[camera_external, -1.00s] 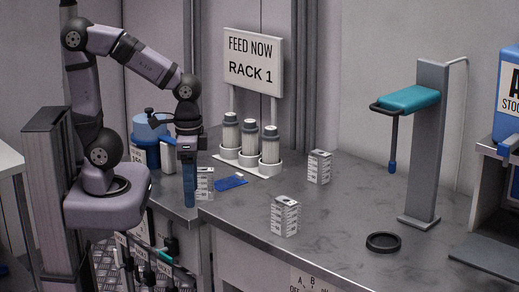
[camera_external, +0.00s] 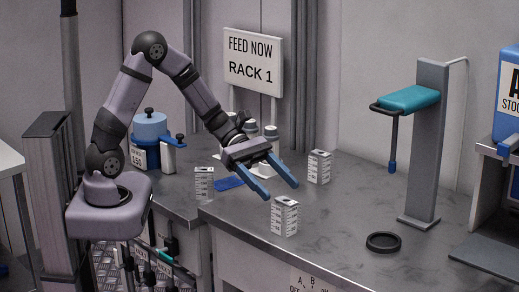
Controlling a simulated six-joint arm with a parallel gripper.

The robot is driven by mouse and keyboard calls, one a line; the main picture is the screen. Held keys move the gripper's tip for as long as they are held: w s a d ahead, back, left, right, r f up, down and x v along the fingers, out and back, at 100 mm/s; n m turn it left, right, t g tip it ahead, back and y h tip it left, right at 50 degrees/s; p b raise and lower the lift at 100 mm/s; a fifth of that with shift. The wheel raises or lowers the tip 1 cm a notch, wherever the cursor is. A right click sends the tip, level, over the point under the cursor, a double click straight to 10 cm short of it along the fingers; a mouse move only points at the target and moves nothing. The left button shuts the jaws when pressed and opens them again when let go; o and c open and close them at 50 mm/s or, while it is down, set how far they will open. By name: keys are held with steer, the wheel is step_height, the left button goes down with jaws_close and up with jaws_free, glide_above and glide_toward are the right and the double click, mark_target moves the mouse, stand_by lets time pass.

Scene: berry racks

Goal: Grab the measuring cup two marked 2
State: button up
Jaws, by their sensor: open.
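Three small white block-shaped vessels with dark printed marks, which look like the measuring cups, stand on the grey counter. One measuring cup (camera_external: 285,216) is near the front edge, another (camera_external: 204,182) is to the left, and a third (camera_external: 319,167) is farther back at right. The print is too small to tell which is marked 2. My gripper (camera_external: 282,191) is open and empty, its two blue fingers spread and pointing down and right. In the picture the fingertips are just above the front cup; I see no contact. The gripper hides part of the white bottle rack.
A sign reading "FEED NOW RACK 1" (camera_external: 253,60) stands behind the rack. A blue card (camera_external: 229,183) lies flat. A black ring (camera_external: 383,242) and a grey post (camera_external: 428,145) with a teal arm are at right. The counter between is clear.

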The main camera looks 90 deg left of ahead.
mark_target(293, 215)
steer(key=shift+n+t, duration=0.3)
steer(key=f, duration=0.5)
steer(key=shift+w+a, duration=0.3)
steer(key=shift+a, duration=0.1)
steer(key=shift+p+x, duration=1.25)
steer(key=shift+x, duration=2.4)
steer(key=shift+r, duration=0.1)
steer(key=c, duration=1.1)
